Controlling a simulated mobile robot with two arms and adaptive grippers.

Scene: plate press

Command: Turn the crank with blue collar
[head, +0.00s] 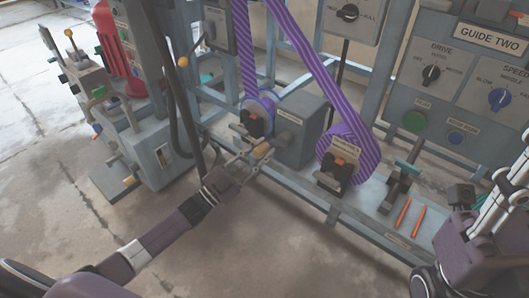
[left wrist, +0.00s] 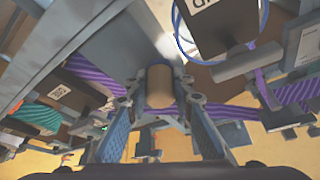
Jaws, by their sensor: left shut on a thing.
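My left gripper (head: 252,157) is at the front of the purple belt machine, shut on a tan cylindrical crank handle (head: 262,150). In the left wrist view the handle (left wrist: 159,88) sits between the two blue-padded fingers of the left gripper (left wrist: 160,112). The crank arm is mostly hidden by the gripper in the head view. A blue ring (left wrist: 183,40) shows beyond the handle in the left wrist view, partly behind a dark labelled block. I cannot tell whether it is the crank's collar. My right gripper is not visible.
A striped purple belt (head: 318,70) runs to a lower roller (head: 347,163) on the right. Two orange sticks (head: 410,217) lie on the machine's front ledge. A control panel (head: 455,70) stands at the right. A red-topped machine (head: 118,50) stands at the left. The floor in front is clear.

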